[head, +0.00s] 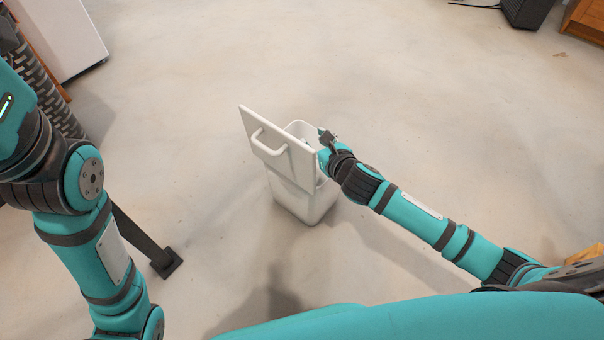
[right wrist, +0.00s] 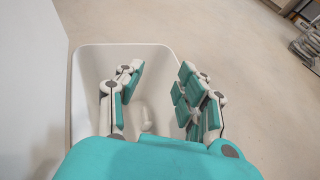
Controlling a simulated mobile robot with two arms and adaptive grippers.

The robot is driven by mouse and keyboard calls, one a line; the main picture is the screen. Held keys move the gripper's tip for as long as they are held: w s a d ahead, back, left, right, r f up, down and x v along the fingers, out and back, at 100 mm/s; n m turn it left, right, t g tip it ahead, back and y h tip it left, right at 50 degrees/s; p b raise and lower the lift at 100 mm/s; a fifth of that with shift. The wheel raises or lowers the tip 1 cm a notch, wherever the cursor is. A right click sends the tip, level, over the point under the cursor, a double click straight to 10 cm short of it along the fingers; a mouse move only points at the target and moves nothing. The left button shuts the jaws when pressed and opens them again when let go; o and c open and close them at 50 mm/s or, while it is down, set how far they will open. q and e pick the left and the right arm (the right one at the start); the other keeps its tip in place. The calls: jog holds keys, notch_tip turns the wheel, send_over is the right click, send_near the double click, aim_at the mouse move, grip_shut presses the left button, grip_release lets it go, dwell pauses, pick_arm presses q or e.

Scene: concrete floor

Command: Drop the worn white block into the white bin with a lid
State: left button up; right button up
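The white bin (head: 301,203) stands upright on the floor near the middle of the head view. Its lid (head: 287,148), with a handle, stands open on the left side. My right gripper (right wrist: 160,80) is over the bin's opening, its two fingers spread apart with nothing between them. In the right wrist view, a small pale object (right wrist: 147,126) shows low inside the bin between the fingers; it looks like the worn white block, partly hidden by the gripper body. My left arm is at the left of the head view, but its gripper is out of view.
Concrete floor around the bin is mostly clear. A white cabinet (head: 62,35) stands at the upper left. A dark box (head: 527,10) and a wooden piece of furniture (head: 586,20) are at the far upper right.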

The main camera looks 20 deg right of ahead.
jog(key=v, duration=1.1)
jog(key=shift+s, duration=0.15)
